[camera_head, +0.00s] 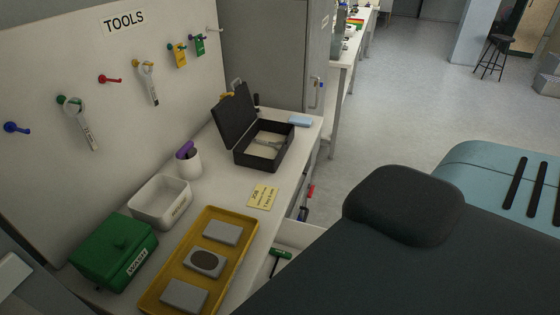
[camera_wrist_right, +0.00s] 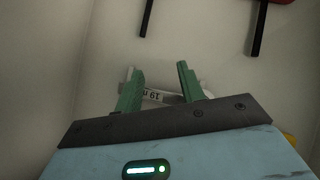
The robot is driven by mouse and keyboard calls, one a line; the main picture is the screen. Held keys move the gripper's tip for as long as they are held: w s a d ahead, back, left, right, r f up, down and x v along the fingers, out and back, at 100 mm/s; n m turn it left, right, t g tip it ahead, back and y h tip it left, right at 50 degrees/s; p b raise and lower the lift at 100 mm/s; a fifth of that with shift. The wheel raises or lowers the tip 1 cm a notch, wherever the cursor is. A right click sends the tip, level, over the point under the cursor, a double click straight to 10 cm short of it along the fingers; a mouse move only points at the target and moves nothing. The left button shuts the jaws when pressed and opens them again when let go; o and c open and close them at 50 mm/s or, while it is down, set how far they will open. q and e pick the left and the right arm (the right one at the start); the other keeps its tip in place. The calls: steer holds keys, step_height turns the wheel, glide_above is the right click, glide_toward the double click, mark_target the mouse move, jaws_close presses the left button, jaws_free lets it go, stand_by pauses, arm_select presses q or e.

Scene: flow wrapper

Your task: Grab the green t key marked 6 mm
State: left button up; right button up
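A green T key (camera_head: 281,254) with a dark shaft lies in the open drawer (camera_head: 298,234) below the bench in the head view; no size marking is readable on it. My right gripper (camera_wrist_right: 158,76) shows in the wrist view with its two green fingers apart. A pale wrench-like tool (camera_wrist_right: 155,96) with a label reading "19 m" lies beyond and between the fingers; I see no grip on it. A dark shaft (camera_wrist_right: 147,18) whose handle is out of frame lies ahead. My right gripper is hidden in the head view, and my left gripper is not in view.
A red-handled tool (camera_wrist_right: 280,2) with a dark shaft lies at the wrist view's upper right. Drawer walls (camera_wrist_right: 40,70) stand close on the left. On the bench are a yellow tray (camera_head: 236,214), an open black case (camera_head: 283,160), a white bin (camera_head: 160,212) and a green box (camera_head: 105,248).

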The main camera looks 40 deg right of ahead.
steer(key=shift+w+d, duration=1)
steer(key=shift+w, duration=0.25)
steer(key=shift+w+d, duration=1)
steer(key=shift+w, duration=0.2)
steer(key=shift+w+d+r, duration=0.1)
steer(key=shift+w+d, duration=0.75)
steer(key=shift+w, duration=0.15)
steer(key=x, duration=0.2)
steer(key=shift+d+f, duration=0.15)
steer(key=shift+f, duration=0.1)
steer(key=shift+w+d+f, duration=0.2)
steer(key=shift+w+f, duration=0.1)
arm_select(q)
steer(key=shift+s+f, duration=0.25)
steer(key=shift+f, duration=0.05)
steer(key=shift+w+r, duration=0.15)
arm_select(e)
steer(key=shift+w+r, duration=0.1)
steer(key=shift+c, duration=0.3)
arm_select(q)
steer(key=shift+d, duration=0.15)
arm_select(e)
jaws_close()
